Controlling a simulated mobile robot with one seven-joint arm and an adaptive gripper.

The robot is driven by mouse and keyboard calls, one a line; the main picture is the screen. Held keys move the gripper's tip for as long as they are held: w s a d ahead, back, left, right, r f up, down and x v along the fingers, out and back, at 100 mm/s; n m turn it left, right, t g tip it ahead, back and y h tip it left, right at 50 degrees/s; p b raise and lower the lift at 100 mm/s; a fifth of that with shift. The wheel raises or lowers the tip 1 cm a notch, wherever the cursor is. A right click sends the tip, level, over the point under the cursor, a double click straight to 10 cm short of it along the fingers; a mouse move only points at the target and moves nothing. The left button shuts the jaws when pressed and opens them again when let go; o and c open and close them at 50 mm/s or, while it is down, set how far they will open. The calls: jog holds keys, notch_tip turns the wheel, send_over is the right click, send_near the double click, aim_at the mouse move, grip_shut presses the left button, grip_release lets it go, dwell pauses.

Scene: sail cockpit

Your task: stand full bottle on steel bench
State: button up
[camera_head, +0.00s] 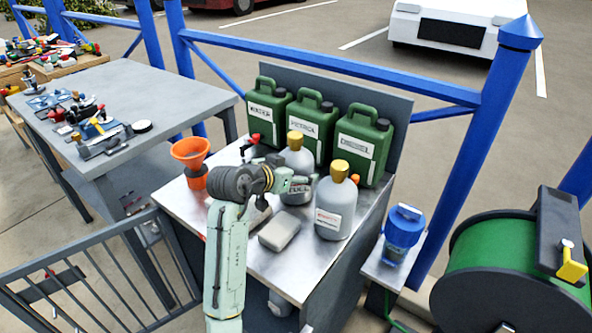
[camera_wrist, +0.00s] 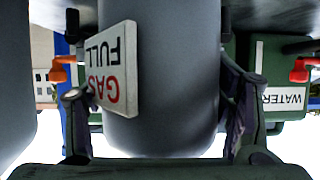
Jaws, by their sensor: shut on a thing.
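The full bottle (camera_head: 299,158) is grey with a gold cap and stands upright over the steel bench (camera_head: 285,268), at its middle, before the green cans. Its label reads GAS FULL and shows upside down in the wrist view, on the bottle (camera_wrist: 170,70). My gripper (camera_head: 288,183) is shut around its body, with one finger on each side in the wrist view (camera_wrist: 160,100). My gripper and another bottle hide the full bottle's base, so I cannot tell whether it touches the bench top.
A second grey bottle (camera_head: 335,210) with a gold cap stands close on the right. Several green cans (camera_head: 315,128) line the back. An orange funnel (camera_head: 191,155) is at left. A pale block (camera_head: 279,234) lies in front. Bare bench shows at front and left.

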jog(key=o, duration=2)
jog(key=shift+f, duration=0.15)
jog(key=v, duration=1.2)
